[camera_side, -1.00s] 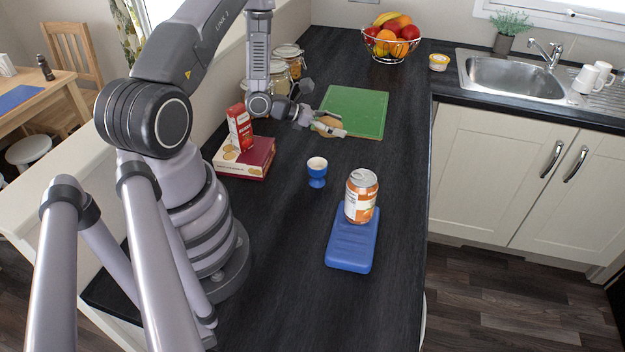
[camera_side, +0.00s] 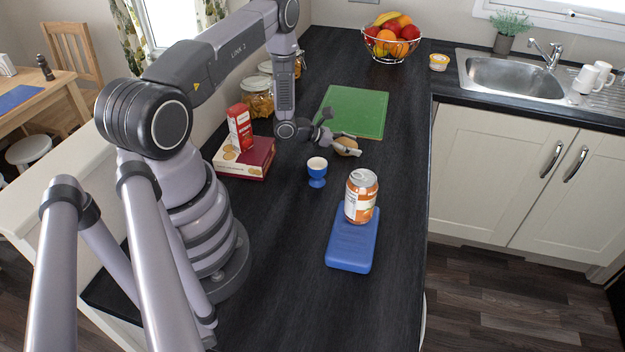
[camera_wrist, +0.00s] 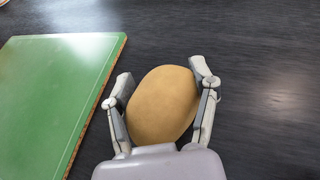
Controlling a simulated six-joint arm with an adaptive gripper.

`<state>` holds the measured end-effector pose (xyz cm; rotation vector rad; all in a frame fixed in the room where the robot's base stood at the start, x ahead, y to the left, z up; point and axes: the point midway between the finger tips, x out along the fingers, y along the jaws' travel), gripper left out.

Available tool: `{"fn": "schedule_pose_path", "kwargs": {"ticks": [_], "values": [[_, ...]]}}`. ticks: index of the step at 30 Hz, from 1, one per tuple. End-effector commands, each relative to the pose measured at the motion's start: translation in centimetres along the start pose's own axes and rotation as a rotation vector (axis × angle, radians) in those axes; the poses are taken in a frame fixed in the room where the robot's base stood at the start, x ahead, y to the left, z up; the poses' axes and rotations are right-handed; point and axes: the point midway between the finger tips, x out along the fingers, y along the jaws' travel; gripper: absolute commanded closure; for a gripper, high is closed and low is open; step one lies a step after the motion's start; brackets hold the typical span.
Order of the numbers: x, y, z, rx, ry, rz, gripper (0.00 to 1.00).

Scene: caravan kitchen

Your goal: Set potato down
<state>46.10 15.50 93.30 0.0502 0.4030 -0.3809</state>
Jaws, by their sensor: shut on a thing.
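The potato (camera_side: 347,147) is brown and oval. My gripper (camera_side: 345,143) is shut on it, with one finger on each side. In the wrist view the potato (camera_wrist: 162,104) sits between the two fingers of my gripper (camera_wrist: 161,88), over the dark worktop and to the right of the green cutting board (camera_wrist: 55,85). In the side view it is just in front of the board's near edge (camera_side: 357,108). I cannot tell whether the potato touches the worktop.
A blue egg cup with an egg (camera_side: 317,172) stands nearby, in front and left. An orange can (camera_side: 361,196) stands on a blue block (camera_side: 352,245). A red carton (camera_side: 240,128) rests on a box (camera_side: 245,160) at left. The worktop (camera_side: 400,150) right of the potato is clear.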

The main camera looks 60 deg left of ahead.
Motion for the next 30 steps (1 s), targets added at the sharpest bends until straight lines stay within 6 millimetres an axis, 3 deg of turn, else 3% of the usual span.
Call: {"fn": "schedule_pose_path", "kwargs": {"ticks": [2, 3, 9, 19, 25, 30], "values": [[0.0, 0.0, 0.0, 0.0, 0.0, 0.0, 0.81], [0.0, 0.0, 0.0, 0.0, 0.0, 0.0, 0.37], [0.0, 0.0, 0.0, 0.0, 0.0, 0.0, 0.14], [-0.2, 0.0, 0.0, 0.0, 0.001, 0.0, 0.14], [-3.0, 0.1, 0.0, -0.003, 0.001, 0.004, 0.14], [-4.4, 0.0, 3.3, 0.003, -0.001, 0.0, 0.14]]}}
